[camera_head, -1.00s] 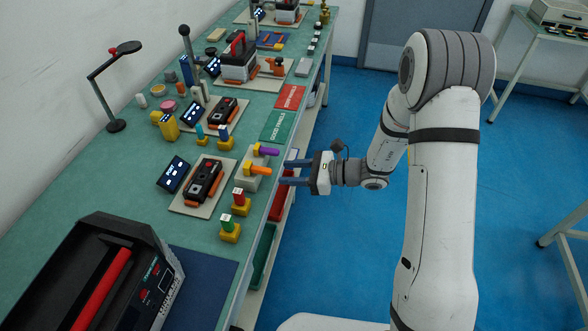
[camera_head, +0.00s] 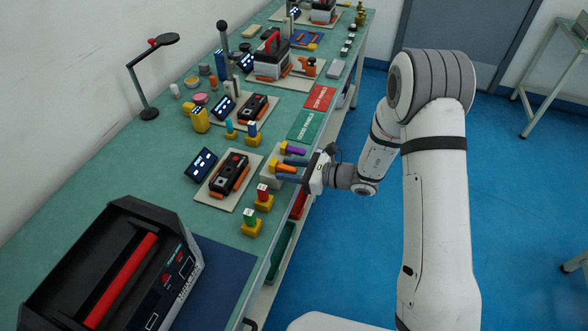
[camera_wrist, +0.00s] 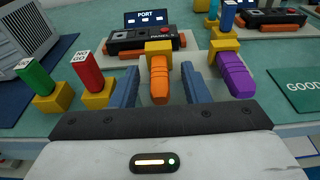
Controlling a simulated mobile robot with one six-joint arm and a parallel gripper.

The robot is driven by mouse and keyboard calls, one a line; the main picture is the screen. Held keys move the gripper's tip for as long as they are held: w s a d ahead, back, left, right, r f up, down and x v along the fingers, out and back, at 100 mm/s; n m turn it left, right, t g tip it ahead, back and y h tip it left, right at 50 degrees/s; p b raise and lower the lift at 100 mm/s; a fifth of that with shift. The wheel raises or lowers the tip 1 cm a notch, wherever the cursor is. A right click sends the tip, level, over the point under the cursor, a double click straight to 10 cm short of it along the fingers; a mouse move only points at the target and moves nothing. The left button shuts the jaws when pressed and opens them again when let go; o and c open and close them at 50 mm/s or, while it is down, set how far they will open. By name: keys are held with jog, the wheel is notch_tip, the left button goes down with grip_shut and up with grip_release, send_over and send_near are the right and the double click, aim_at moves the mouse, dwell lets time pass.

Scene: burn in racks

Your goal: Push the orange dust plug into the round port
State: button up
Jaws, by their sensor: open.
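The orange dust plug (camera_wrist: 159,88) lies with its near end pointing at my wrist and its far end at a yellow block (camera_wrist: 159,47). It also shows in the head view (camera_head: 287,168), partly hidden by my gripper. My gripper (camera_wrist: 158,70) is open, with one blue finger on each side of the orange plug and a gap beside each. The black port unit (camera_wrist: 143,40) stands behind on a pale plate, with a screen reading PORT (camera_wrist: 158,18). It also shows in the head view (camera_head: 229,174). I cannot make out which opening is the round port.
A purple plug (camera_wrist: 236,76) sits close right of my right finger. Red (camera_wrist: 87,72) and green (camera_wrist: 34,77) gauges in yellow blocks stand left. A green mat (camera_wrist: 298,91) lies right. A large black case (camera_head: 115,270) fills the near bench. Blue floor lies right.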

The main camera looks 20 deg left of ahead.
jog(key=shift+c, duration=0.4)
grip_shut()
